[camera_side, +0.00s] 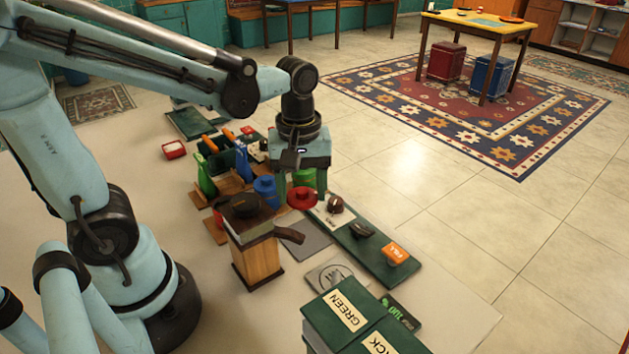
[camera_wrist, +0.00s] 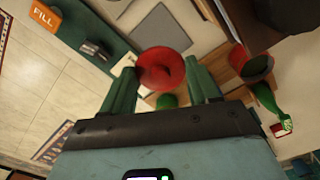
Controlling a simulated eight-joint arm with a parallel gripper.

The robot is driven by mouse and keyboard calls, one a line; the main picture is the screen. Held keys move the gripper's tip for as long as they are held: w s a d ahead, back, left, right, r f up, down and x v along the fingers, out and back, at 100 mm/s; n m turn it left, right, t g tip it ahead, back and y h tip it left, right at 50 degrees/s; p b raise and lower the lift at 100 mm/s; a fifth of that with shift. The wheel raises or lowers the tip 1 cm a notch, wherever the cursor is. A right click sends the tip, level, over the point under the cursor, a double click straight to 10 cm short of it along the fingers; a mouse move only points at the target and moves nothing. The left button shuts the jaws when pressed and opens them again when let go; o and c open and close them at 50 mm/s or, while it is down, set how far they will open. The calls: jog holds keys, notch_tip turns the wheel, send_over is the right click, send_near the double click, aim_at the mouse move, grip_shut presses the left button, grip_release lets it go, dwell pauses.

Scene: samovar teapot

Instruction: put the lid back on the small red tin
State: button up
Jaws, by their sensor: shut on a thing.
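My gripper (camera_wrist: 162,85) is shut on a round red lid (camera_wrist: 162,68), which sits between the fingertips in the wrist view. A red, dark-centred round thing (camera_wrist: 258,66) at the right of the wrist view looks like the open small red tin, but I cannot be sure. In the side view only a bit of red (camera_side: 219,217) shows there, mostly hidden behind the brown teapot.
A brown teapot (camera_side: 246,206) on a wooden stand (camera_side: 257,262) is in front. A blue tin (camera_side: 265,190) stands left of the lid. A green board (camera_side: 365,250) with an orange FILL block (camera_side: 395,253) is to the right. Green boxes (camera_side: 345,312) stand at the front.

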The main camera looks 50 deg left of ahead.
jog(key=shift+s+a+r, duration=0.1)
jog(key=shift+a+r, duration=0.1)
jog(key=shift+r, duration=0.1)
jog(key=s+a+r+n, duration=0.2)
jog(key=s+a+n, duration=0.3)
jog(key=s+a, duration=0.6)
jog(key=shift+w+a+f, duration=0.15)
jog(key=shift+w+f, duration=0.05)
jog(key=shift+f, duration=0.8)
jog(key=shift+w+a+f, duration=0.15)
jog(key=shift+w+f, duration=0.1)
jog(key=shift+f, duration=0.7)
jog(key=shift+w+a+f, duration=0.15)
jog(key=shift+w+f, duration=0.05)
jog(key=shift+f, duration=0.8)
jog(key=shift+f, duration=0.15)
jog(key=o, duration=1.3)
